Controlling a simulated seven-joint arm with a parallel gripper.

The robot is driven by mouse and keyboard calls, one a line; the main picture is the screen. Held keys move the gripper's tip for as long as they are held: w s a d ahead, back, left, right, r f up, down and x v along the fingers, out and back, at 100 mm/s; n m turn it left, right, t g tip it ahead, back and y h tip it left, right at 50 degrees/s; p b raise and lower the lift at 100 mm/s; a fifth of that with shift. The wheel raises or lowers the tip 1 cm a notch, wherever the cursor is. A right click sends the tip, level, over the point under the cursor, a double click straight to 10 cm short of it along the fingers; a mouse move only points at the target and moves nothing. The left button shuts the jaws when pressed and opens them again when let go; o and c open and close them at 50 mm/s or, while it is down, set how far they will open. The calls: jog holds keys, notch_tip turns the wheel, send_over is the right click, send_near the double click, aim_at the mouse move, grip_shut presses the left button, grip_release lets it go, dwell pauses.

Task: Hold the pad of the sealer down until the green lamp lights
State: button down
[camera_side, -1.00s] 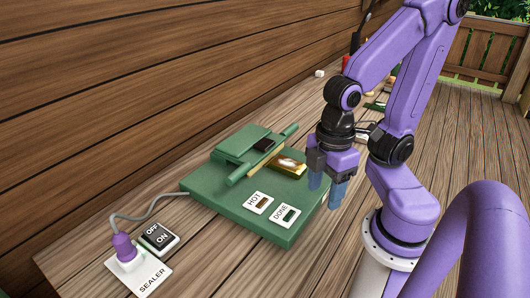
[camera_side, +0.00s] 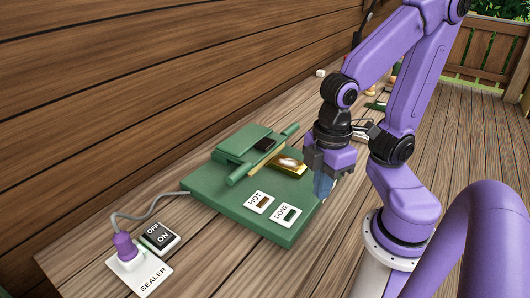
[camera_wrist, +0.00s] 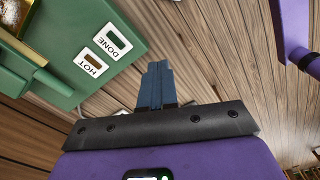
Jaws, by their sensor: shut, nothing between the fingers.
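The green sealer (camera_side: 225,205) lies flat on the bench. Its lever carries a black pad (camera_side: 264,145) and appears raised above the base. A gold and brown packet (camera_side: 288,166) sits at the lever's right. The HOT lamp (camera_side: 262,202) looks dull brown and the DONE lamp (camera_side: 289,214) dark green; neither glows. Both show in the wrist view, HOT (camera_wrist: 91,64) and DONE (camera_wrist: 113,41). My gripper (camera_side: 323,192) is shut and empty, its blue fingers pointing down by the sealer's right edge. The fingers are together in the wrist view (camera_wrist: 156,72); the pad is out of that view.
A black OFF/ON switch (camera_side: 160,237) and a purple plug (camera_side: 125,246) on a white SEALER plate (camera_side: 152,280) are at the front left. A grey cord runs to the sealer. The wooden wall (camera_side: 150,90) stands behind. Small items lie farther along the bench.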

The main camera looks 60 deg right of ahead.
jog(key=w+r+n, duration=0.1)
jog(key=w+r, duration=0.1)
jog(key=w, duration=0.7)
notch_tip(320, 180, up, 4)
jog(key=n, duration=0.4)
send_over(265, 142)
jog(key=shift+f, duration=0.2)
jog(key=shift+f, duration=0.1)
notch_tip(265, 142, down, 14)
jog(key=shift+r, duration=0.1)
